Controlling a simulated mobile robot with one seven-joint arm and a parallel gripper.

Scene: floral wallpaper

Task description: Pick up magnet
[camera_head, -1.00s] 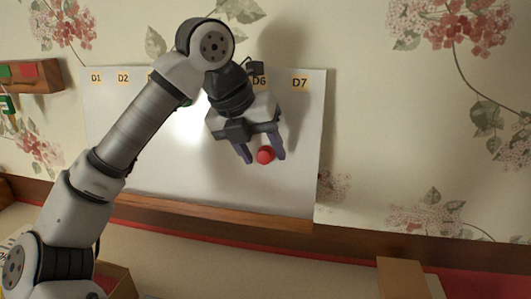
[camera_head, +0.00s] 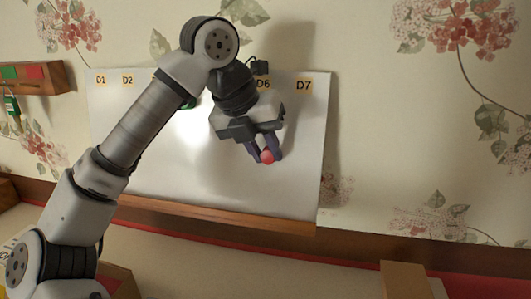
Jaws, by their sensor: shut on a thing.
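A small round red magnet (camera_head: 267,157) is in front of the lower right part of the whiteboard (camera_head: 215,182). My gripper (camera_head: 266,155) is shut on the magnet, with one dark finger on each side of it. I cannot tell whether the magnet still touches the board. My arm hides the middle of the board and some of its labels. A small green piece (camera_head: 193,103) shows on the board beside my wrist.
Labels D1, D2, D6 and D7 (camera_head: 304,85) show along the board's top. A wooden ledge (camera_head: 215,217) runs below it. A wooden shelf with green and red blocks (camera_head: 30,76) is at the left. A cardboard box (camera_head: 404,279) stands at the lower right.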

